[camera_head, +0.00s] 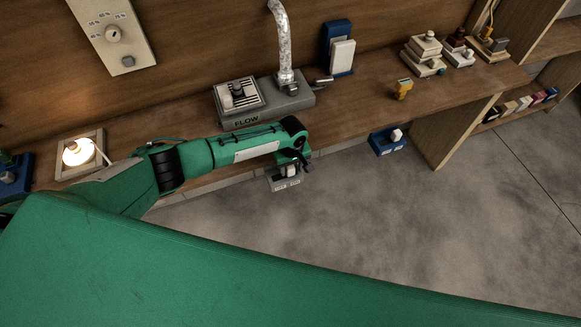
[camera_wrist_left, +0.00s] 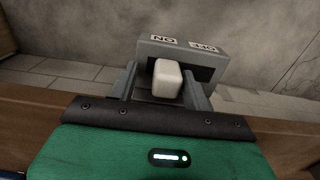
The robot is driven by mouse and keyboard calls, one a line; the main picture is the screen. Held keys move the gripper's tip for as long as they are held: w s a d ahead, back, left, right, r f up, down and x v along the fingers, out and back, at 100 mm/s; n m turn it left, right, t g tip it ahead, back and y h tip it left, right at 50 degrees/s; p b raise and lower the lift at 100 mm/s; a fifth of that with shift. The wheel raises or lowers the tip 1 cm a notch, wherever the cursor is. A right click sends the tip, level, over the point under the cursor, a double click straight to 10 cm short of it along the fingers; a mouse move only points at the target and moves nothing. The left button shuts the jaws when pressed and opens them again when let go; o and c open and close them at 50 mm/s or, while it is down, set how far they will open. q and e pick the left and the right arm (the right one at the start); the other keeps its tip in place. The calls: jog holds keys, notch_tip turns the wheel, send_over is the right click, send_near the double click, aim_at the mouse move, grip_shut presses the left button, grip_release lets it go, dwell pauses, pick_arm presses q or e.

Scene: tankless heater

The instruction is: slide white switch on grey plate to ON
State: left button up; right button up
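The grey plate (camera_head: 287,184) juts out from the front edge of the wooden counter in the head view. It also shows in the wrist view (camera_wrist_left: 180,48), with an ON label on the left and an OFF label on the right, both upside down. The white switch (camera_wrist_left: 168,79) sits below the ON label, with dark slot showing to its right. My left gripper (camera_wrist_left: 162,88) has its fingers on either side of the switch. A gap shows on the left; the right finger is close, and contact is unclear. In the head view my left gripper (camera_head: 291,165) partly hides the switch. My right gripper is out of view.
On the counter (camera_head: 350,94) stand a FLOW box (camera_head: 297,98) with a metal pipe, a lit lamp (camera_head: 77,152) and a yellow-topped piece (camera_head: 403,88). A blue switch box (camera_head: 388,147) hangs off the front edge to the right. The floor in front is clear.

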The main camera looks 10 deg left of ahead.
aim_at(292, 166)
pick_arm(q)
jog(key=shift+s+a, duration=0.1)
jog(key=shift+r, duration=0.2)
notch_tip(292, 166, up, 13)
jog(key=b, duration=0.2)
jog(key=shift+r, duration=0.15)
dwell(0.4)
